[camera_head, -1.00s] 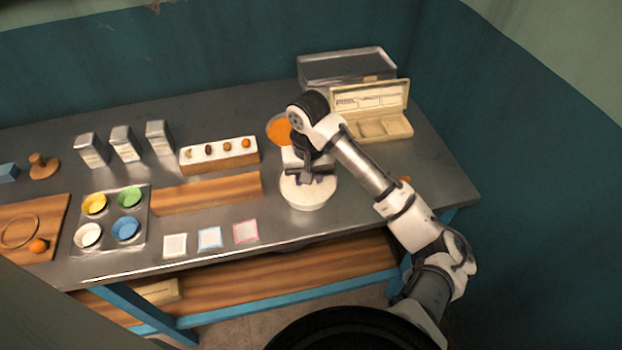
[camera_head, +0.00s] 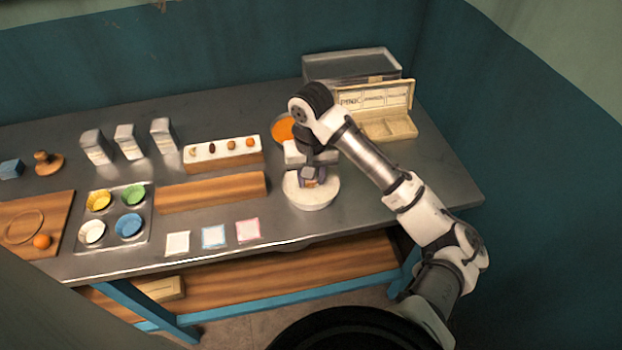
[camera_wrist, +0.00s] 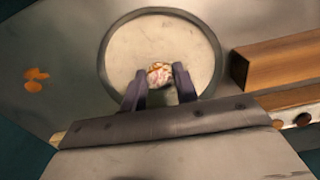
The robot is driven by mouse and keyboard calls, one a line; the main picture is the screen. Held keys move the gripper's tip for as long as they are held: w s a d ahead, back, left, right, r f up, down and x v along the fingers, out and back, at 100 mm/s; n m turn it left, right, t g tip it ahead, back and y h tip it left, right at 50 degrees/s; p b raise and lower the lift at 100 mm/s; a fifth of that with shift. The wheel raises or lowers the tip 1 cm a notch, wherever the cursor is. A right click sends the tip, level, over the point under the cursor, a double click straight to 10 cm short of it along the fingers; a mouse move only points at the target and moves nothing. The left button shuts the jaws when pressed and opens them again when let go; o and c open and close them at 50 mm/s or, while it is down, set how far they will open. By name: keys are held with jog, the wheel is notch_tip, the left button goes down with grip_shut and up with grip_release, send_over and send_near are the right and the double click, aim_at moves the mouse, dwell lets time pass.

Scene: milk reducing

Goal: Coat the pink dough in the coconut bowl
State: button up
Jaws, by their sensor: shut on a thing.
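The coconut bowl (camera_head: 325,197) is a round, pale, white-filled dish near the table's front right; it also fills the upper middle of the wrist view (camera_wrist: 125,45). My gripper (camera_head: 311,181) points down over it. In the wrist view, my gripper (camera_wrist: 160,78) is shut on a small dough ball (camera_wrist: 159,72), mottled white with pink and orange patches. The ball is seen against the bowl's white contents. I cannot tell whether it touches them.
An orange-filled bowl (camera_head: 281,130) stands behind, partly hidden by my arm. An open compartment box (camera_head: 400,128) with a labelled lid is at the back right. A wooden block (camera_head: 212,192) lies left of the coconut bowl. Orange bits (camera_wrist: 36,80) lie on the table.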

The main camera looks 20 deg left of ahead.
jog(key=shift+r, duration=2.65)
jog(key=shift+r, duration=2)
